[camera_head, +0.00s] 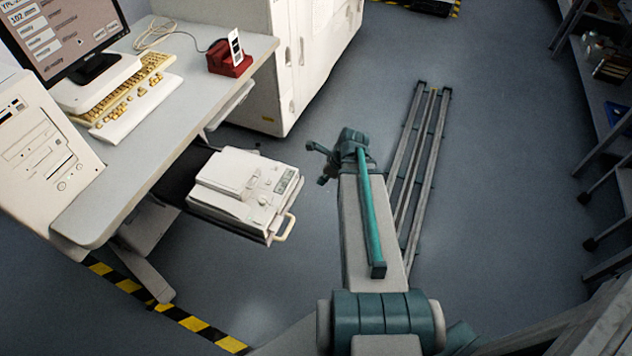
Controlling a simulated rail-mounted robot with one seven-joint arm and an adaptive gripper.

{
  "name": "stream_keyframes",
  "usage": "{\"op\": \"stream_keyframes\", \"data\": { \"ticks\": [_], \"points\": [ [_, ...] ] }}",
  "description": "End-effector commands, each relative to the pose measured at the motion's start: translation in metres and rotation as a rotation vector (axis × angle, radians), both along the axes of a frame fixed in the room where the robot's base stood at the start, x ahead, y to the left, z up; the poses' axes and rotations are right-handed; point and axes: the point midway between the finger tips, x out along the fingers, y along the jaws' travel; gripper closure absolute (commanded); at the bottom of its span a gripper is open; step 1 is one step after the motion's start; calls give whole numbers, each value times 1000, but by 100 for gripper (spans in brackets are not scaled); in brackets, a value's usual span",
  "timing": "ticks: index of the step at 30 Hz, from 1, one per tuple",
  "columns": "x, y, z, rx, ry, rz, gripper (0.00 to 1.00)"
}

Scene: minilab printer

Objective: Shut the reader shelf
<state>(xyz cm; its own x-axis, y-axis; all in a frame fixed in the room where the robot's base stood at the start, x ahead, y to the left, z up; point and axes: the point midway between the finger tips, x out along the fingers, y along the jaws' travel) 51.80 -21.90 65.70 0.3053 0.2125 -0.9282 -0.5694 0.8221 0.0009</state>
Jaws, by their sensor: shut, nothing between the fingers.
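The reader shelf (181,177) is pulled out from under the desk. It is dark and carries a white reader (240,185) with buttons and a small panel. A pale loop handle (286,229) sticks out at the shelf's front right end. My gripper (316,164) is at the end of my arm, to the right of the reader and beyond the handle in the picture. It is shut and empty, and appears apart from the shelf and handle.
The desk (180,120) holds a monitor (62,40), a keyboard (120,95) and a red card stand (229,62). A white cabinet (285,70) stands behind. Floor rails (422,165) run at the right. Open floor lies around the shelf's front.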

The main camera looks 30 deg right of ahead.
Motion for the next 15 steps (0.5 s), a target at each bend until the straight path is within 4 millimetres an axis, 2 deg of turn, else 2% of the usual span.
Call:
{"op": "stream_keyframes", "data": {
  "ticks": [15],
  "points": [
    [27,18,-79,2,2,4,100]
  ]
}}
